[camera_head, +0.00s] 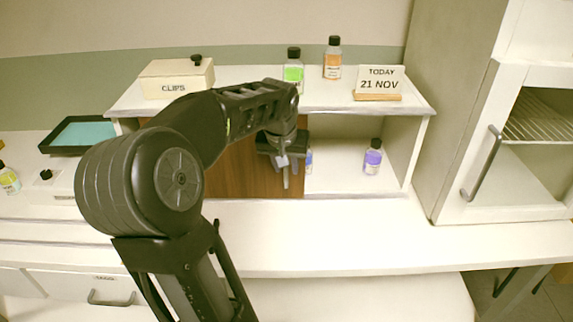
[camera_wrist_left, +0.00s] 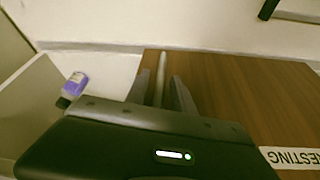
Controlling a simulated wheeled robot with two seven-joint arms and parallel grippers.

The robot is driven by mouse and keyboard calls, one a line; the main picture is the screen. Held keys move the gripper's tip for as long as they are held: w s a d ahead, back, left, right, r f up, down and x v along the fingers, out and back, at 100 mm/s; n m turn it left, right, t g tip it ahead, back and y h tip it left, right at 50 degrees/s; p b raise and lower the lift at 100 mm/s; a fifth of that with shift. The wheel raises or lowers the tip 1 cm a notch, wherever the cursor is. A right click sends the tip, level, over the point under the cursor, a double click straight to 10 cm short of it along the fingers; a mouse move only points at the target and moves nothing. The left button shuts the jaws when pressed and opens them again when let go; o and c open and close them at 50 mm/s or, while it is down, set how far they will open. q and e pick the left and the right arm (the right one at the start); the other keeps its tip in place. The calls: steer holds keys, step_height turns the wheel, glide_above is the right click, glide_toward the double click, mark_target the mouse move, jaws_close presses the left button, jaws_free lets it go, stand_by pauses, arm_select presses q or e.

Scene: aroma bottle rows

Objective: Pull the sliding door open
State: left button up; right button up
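The brown wooden sliding door (camera_head: 240,165) covers the left and middle part of the low white cabinet's front opening. The right part of the opening is uncovered. In the left wrist view the door (camera_wrist_left: 235,90) bears a pale upright bar handle (camera_wrist_left: 162,66) near its edge. My left gripper (camera_head: 290,175) is at the door's right edge in the head view. In the left wrist view its two fingers (camera_wrist_left: 160,90) stand apart, one on each side of the handle, with small gaps showing. My left arm hides much of the door. My right gripper is in neither view.
A purple-labelled bottle (camera_head: 372,158) stands inside the open right part; another bottle (camera_head: 309,160) is partly hidden behind the gripper. On top are a green bottle (camera_head: 293,72), an orange bottle (camera_head: 332,60), a clips box (camera_head: 177,79) and a date sign (camera_head: 379,80). A glass-fronted cabinet (camera_head: 450,130) stands right.

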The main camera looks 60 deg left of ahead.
arm_select(q)
steer(key=shift+v, duration=3.9)
steer(key=shift+d, duration=0.1)
